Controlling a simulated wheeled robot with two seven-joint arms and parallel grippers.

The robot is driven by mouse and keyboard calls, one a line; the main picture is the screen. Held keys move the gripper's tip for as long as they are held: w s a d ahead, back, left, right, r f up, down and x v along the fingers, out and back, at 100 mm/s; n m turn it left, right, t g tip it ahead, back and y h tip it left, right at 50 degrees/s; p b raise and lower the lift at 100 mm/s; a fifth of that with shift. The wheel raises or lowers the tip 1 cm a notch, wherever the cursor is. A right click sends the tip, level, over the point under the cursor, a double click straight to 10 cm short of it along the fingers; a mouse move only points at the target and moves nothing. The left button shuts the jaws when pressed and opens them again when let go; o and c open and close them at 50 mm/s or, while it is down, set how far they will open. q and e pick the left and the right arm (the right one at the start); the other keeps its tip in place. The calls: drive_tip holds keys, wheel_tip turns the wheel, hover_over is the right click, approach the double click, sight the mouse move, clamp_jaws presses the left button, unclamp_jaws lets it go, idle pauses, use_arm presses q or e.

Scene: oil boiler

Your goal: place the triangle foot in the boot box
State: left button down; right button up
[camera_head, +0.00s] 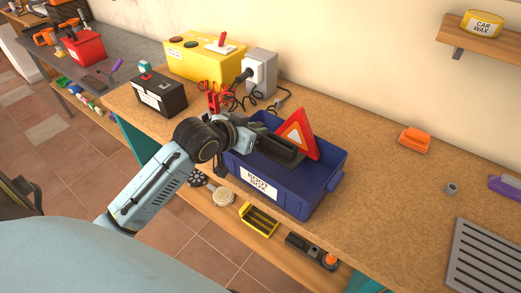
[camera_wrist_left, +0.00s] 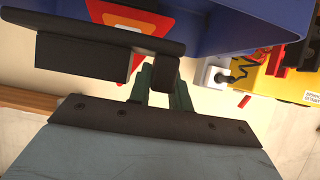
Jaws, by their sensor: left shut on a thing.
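The triangle foot (camera_head: 277,152) is a long black bar. My left gripper (camera_head: 246,137) is shut on one end of it and holds it over the boot box's opening. I cannot tell how far it is below the rim. The blue boot box (camera_head: 312,191) stands on the bench with a white label on its front. A red and white warning triangle (camera_head: 298,133) stands upright in it, behind the foot. In the left wrist view the foot (camera_wrist_left: 85,55) crosses the upper left, with my left gripper (camera_wrist_left: 162,85) at its end. My right gripper is not in view.
A black battery (camera_head: 160,93), a yellow box (camera_head: 205,58) and a grey socket box (camera_head: 262,70) with cables stand left of and behind the boot box. An orange item (camera_head: 414,140) and a metal grille (camera_head: 488,260) lie right. The bench right of the box is mostly clear.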

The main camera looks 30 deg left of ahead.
use_arm(q)
wheel_tip(320, 180, down, 5)
drive_tip(key=shift+r+b, duration=0.15)
drive_tip(key=shift+b, duration=0.25)
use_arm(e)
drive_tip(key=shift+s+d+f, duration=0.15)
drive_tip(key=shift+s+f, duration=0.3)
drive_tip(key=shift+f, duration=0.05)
use_arm(q)
drive_tip(key=shift+f, duration=0.65)
drive_tip(key=c, duration=1.3)
unclamp_jaws()
drive_tip(key=shift+r, duration=0.4)
drive_tip(key=p+v, duration=0.1)
drive_tip(key=v, duration=1.1)
drive_tip(key=shift+a+r, duration=0.1)
drive_tip(key=shift+r, duration=0.1)
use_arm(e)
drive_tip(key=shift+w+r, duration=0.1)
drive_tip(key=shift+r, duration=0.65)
